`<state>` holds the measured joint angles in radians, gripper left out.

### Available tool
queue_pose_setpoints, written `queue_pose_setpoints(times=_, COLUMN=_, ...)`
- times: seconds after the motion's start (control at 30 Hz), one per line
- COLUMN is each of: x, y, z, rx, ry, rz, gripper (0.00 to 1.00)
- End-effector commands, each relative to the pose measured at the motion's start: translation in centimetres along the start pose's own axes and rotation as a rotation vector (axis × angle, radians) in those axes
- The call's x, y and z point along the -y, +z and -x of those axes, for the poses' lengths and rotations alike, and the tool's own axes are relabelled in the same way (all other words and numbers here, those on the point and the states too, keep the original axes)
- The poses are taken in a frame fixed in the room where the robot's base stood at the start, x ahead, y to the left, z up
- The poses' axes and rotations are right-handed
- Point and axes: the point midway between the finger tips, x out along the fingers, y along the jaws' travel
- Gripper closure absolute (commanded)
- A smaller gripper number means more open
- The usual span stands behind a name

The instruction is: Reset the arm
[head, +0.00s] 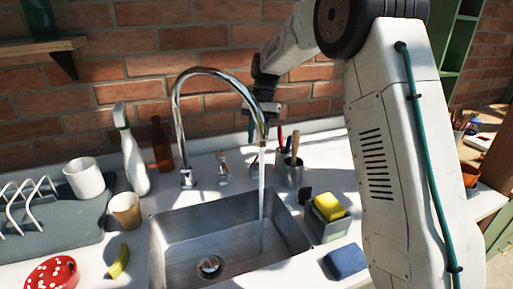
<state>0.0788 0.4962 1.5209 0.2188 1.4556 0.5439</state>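My arm stands at the right of the head view and reaches up and over to the left. My gripper (262,112) is at its end, behind the curved faucet neck, above the back of the counter. The faucet partly hides the gripper's fingers, so I cannot tell whether they are open or shut. No held object is clearly visible.
The chrome faucet (178,125) runs water into the steel sink (185,245). A spray bottle (134,165), brown bottle (162,145), white mug (84,178) and tan cup (126,210) stand left. A utensil holder (291,175), sponge caddy (325,228) and blue sponge (346,261) are right.

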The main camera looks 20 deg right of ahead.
Motion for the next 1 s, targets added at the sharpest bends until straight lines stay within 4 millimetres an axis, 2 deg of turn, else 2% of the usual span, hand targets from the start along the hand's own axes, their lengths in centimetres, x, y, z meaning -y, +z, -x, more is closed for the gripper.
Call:
queue_pose_setpoints(times=0.1, x=0.0, y=0.0, z=0.6, rx=-0.001, ry=0.0, rz=0.0, gripper=0.7)
queue_pose_setpoints(times=0.5, x=0.0, y=0.0, z=0.6, rx=0.0, ry=0.0, rz=0.0, gripper=0.7)
queue_pose_setpoints(times=0.63, x=-0.3, y=0.8, z=1.2, rx=-0.018, ry=-0.006, rz=0.015, gripper=0.7)
queue_pose_setpoints(times=0.77, x=-1.6, y=3.6, z=2.9, rx=-0.082, ry=-0.022, rz=0.068, gripper=0.7)
queue_pose_setpoints(times=1.0, x=-6.0, y=11.1, z=5.8, rx=-0.27, ry=-0.054, rz=0.229, gripper=0.7)
